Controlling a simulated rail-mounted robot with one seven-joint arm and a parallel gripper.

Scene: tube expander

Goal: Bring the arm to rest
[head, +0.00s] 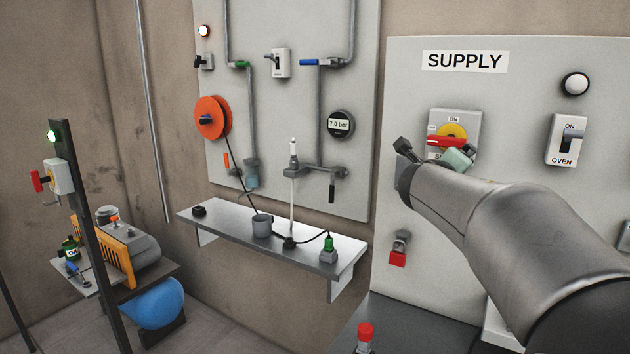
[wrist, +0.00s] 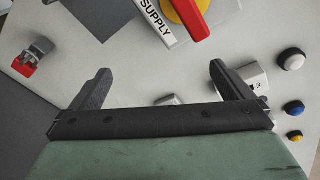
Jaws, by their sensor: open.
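My arm reaches in from the right in the head view, in front of the SUPPLY panel (head: 500,95). My gripper (wrist: 160,75) shows in the wrist view with its two dark fingers spread wide and nothing between them. Part of the gripper (head: 408,150) shows in the head view beside the red-handled rotary switch (head: 448,141); the arm hides the rest. That switch, with a yellow disc, is at the top of the wrist view (wrist: 190,18), beyond the fingers. I cannot tell how far the fingers are from the panel.
An OVEN switch (head: 568,140) and white round lamp (head: 575,83) are on the panel. A red-ended fitting (head: 398,256) is below. Left are a metal shelf (head: 310,246) holding a cup (head: 262,226), an orange reel (head: 211,117) and a blue tank (head: 152,302).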

